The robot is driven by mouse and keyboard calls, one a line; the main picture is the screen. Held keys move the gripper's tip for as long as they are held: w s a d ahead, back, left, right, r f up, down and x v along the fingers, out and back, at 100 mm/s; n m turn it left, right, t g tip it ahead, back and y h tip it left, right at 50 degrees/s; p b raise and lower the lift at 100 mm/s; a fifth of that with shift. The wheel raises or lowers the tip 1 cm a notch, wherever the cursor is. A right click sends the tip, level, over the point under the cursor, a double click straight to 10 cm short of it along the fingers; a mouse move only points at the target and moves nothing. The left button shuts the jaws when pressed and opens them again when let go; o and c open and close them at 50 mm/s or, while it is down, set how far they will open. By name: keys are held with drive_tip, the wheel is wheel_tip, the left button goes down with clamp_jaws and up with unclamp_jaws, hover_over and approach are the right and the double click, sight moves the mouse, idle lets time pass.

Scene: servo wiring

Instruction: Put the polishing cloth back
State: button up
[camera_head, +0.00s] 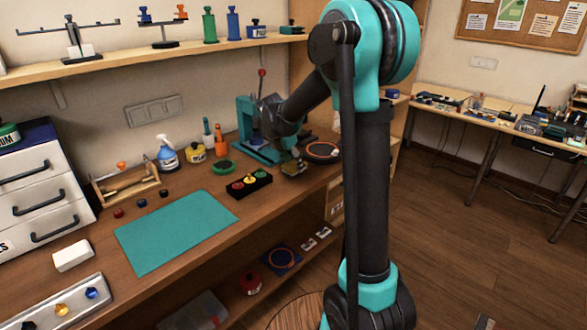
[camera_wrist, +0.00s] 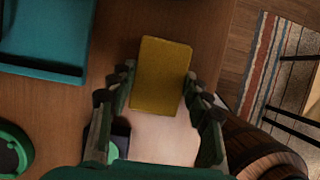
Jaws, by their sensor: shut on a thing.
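The polishing cloth is a mustard-yellow rectangle (camera_wrist: 162,75) in the wrist view, between my two fingers. My gripper (camera_wrist: 158,78) is shut on the cloth, with a finger at each long side. In the head view my gripper (camera_head: 292,163) is small and partly hidden by the wrist. I cannot tell whether the cloth touches the bench top.
A teal press (camera_head: 246,130) stands behind my gripper. A black box with coloured buttons (camera_head: 250,184) lies to its left, and a round orange-ringed thing (camera_head: 323,151) to its right. A teal mat (camera_head: 175,230) lies bare on the bench (camera_head: 105,270). Bottles stand along the wall.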

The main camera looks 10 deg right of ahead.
drive_tip(key=shift+f, duration=1.1)
drive_tip(key=shift+f, duration=0.1)
drive_tip(key=o, duration=1.2)
